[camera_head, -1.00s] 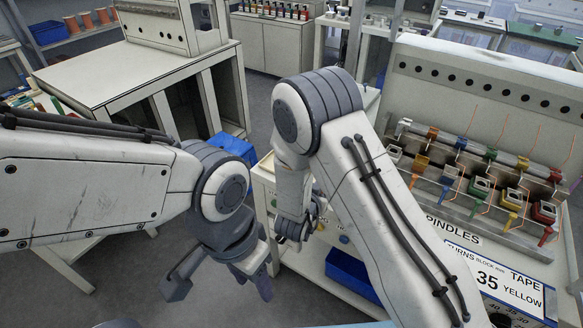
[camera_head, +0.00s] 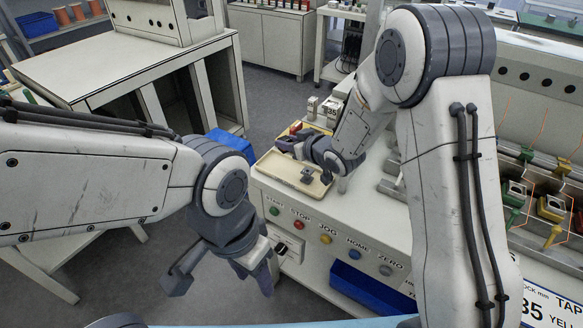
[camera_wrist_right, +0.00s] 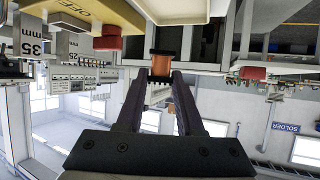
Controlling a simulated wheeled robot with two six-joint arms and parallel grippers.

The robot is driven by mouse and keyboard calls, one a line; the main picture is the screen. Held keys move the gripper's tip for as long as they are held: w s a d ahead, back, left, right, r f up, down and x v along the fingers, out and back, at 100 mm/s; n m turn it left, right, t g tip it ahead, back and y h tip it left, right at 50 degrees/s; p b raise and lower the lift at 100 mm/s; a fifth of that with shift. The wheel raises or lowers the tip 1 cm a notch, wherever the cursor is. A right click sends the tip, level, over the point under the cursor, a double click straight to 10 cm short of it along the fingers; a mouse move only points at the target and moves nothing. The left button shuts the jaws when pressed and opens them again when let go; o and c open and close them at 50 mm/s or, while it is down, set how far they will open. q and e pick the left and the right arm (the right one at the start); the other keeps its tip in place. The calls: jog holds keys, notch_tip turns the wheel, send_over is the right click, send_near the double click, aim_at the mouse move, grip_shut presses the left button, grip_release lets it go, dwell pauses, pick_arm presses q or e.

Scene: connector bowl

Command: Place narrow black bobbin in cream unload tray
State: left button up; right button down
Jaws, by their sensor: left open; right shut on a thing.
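The cream unload tray (camera_head: 262,166) sits on top of the white machine cabinet, in the middle of the head view. My right gripper (camera_head: 290,146) is over the tray's far part. In the right wrist view my right gripper (camera_wrist_right: 158,85) is shut on a small bobbin (camera_wrist_right: 158,68) with dark ends and a copper-coloured winding. The head view hides this bobbin behind the fingers. A small dark object (camera_head: 308,175) shows low over the tray; I cannot tell whether it rests there. My left gripper (camera_head: 222,280) is open and empty, in front of the cabinet's left side.
A button panel (camera_head: 325,238) faces front below the tray. A blue bin (camera_head: 355,285) sits on the lower shelf. Spindles with coloured holders (camera_head: 530,205) are at the right.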

aim_at(288, 173)
notch_tip(288, 173, down, 8)
jog(key=shift+r, duration=0.25)
jog(key=shift+f+b, duration=0.2)
jog(key=shift+b, duration=0.1)
jog(key=c, duration=0.5)
grip_release()
jog(key=shift+c, duration=0.2)
jog(key=shift+r, duration=0.1)
